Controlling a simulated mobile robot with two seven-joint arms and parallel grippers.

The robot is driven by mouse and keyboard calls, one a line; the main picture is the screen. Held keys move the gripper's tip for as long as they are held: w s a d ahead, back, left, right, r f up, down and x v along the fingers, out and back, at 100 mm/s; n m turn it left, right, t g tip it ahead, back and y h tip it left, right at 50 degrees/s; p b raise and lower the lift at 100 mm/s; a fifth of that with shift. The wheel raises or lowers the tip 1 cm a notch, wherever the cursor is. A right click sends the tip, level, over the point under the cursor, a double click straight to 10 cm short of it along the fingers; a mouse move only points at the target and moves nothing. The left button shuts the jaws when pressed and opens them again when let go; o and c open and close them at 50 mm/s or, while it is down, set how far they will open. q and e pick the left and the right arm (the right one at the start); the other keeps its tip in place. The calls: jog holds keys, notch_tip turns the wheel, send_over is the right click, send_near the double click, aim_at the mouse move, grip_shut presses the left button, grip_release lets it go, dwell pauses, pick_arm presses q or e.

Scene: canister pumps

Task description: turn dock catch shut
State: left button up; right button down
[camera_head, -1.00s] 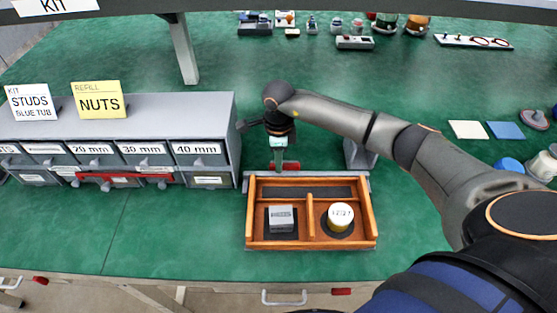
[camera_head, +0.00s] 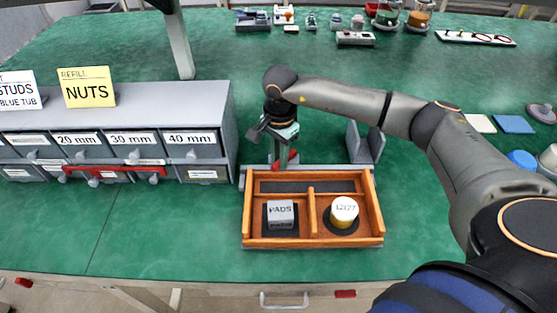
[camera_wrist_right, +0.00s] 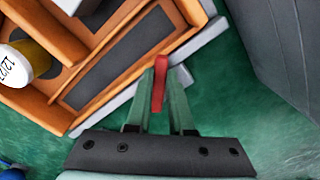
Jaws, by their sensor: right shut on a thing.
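The red dock catch (camera_wrist_right: 160,82) sits at the grey dock rail (camera_head: 330,168) behind the wooden tray (camera_head: 312,242). My right gripper (camera_wrist_right: 160,95) is shut on the red catch, with a green finger on each side of it. In the head view, my right gripper (camera_head: 281,150) points down behind the tray's back left, and a bit of red shows beside the fingers. The fingers partly hide the catch there, so its exact angle is hard to tell. My left gripper is not in view.
The tray holds a grey PADS box (camera_head: 281,213) and a white-and-yellow canister (camera_head: 344,212). A grey drawer cabinet (camera_head: 150,105) with a red bar (camera_head: 115,168) stands close to the gripper's left. A grey upright bracket (camera_head: 364,145) stands to the right. Green bench in front is clear.

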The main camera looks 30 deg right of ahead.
jog(key=n, duration=0.1)
jog(key=n+b, duration=0.1)
jog(key=shift+s+d+f+n, duration=0.1)
jog(key=shift+s+n, duration=0.05)
jog(key=shift+n, duration=0.25)
jog(key=n+b, duration=0.2)
jog(key=shift+s+d+n, duration=0.1)
jog(key=shift+s+n, duration=0.05)
jog(key=shift+n, duration=0.15)
jog(key=shift+s+d+n+b, duration=0.1)
jog(key=shift+n+b, duration=0.4)
jog(key=shift+n, duration=0.7)
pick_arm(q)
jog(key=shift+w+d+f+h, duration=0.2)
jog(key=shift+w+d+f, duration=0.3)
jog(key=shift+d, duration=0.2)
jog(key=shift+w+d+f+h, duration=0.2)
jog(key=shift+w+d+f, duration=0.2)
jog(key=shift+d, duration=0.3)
pick_arm(e)
jog(key=shift+n, duration=0.5)
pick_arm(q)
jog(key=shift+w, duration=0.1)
pick_arm(e)
jog(key=shift+d, duration=0.1)
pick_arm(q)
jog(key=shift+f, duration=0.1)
pick_arm(e)
jog(key=c, duration=0.8)
grip_release()
